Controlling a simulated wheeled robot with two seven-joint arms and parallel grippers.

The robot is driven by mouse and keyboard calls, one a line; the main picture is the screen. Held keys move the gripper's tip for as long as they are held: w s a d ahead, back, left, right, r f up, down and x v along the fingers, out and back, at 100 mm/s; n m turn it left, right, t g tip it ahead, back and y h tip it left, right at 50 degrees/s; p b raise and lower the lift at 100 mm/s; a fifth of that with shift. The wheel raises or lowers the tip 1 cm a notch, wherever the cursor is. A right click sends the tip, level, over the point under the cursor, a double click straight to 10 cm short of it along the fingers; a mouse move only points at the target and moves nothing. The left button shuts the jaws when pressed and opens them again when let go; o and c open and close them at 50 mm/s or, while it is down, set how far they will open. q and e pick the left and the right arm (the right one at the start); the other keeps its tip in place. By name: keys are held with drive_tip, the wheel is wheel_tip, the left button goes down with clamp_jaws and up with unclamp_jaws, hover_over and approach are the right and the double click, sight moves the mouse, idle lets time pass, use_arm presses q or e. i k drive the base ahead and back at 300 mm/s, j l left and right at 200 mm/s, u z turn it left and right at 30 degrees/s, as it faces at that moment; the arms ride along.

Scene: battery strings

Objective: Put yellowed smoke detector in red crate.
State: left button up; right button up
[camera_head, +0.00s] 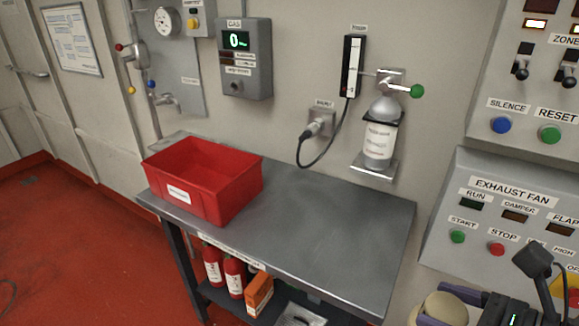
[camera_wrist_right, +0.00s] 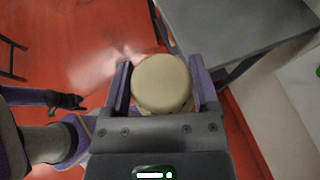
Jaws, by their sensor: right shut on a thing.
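The yellowed smoke detector (camera_head: 443,308) is a round, cream-coloured disc at the bottom right of the head view. My right gripper (camera_head: 447,302) is shut on it, with a purple finger on either side in the right wrist view, where the detector (camera_wrist_right: 162,84) shows face-on. It is held off to the right of the table, apart from it. The red crate (camera_head: 222,197) stands upright on the left part of the grey table, with a white label on its front; its visible inside looks empty.
The grey table (camera_head: 330,221) is bare right of the crate. A grey bottle (camera_head: 379,139) sits in a wall bracket behind it. Red extinguishers (camera_head: 234,277) and an orange box (camera_head: 258,293) are on the lower shelf. A control panel (camera_head: 515,215) stands at the right.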

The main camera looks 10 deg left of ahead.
sight(193, 177)
drive_tip(key=i+j+u, duration=0.45)
drive_tip(key=j, duration=0.15)
drive_tip(key=i+j+u, duration=0.4)
drive_tip(key=i+l+u, duration=0.2)
drive_tip(key=i, duration=0.2)
